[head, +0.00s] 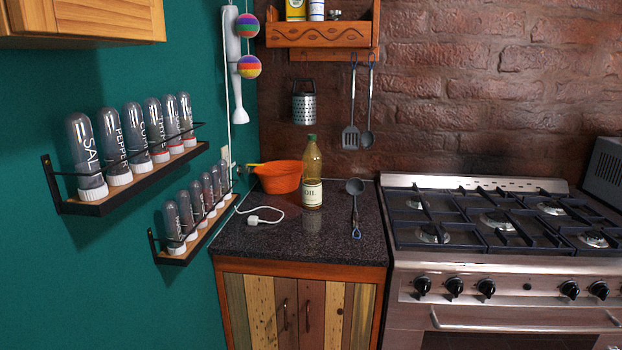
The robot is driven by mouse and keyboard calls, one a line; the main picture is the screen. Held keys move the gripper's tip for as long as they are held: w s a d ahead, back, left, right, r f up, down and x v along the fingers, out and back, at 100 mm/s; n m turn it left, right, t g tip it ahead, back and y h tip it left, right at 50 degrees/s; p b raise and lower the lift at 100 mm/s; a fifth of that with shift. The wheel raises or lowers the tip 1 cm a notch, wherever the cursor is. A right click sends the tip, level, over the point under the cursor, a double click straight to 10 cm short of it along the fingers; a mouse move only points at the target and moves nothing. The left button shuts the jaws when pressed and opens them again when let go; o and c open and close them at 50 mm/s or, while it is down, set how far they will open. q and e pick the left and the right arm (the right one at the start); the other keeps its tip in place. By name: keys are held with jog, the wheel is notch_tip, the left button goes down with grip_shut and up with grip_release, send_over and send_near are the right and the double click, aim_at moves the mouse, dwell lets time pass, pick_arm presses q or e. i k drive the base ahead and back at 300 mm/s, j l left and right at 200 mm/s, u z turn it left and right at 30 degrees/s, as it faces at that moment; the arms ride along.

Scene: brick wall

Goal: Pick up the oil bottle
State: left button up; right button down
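The oil bottle (312,176) stands upright on the dark stone countertop (284,236), near its middle. It has a green cap, yellowish contents and a pale label. It stands just right of an orange bowl (278,177) and is fully visible from the front. Neither of my grippers shows in the head view.
A dark ladle (355,206) lies right of the bottle, and a white cable with a plug (264,219) lies to its left. A gas stove (495,222) adjoins the counter on the right. Two spice racks (135,189) jut from the green wall. The counter's front is clear.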

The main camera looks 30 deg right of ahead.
aim_at(312, 157)
jog(key=i+l+z, duration=0.1)
jog(key=z, duration=0.35)
jog(key=i+l+z, duration=0.1)
jog(key=z, duration=0.3)
jog(key=i+l+z, duration=0.15)
jog(key=z, duration=0.3)
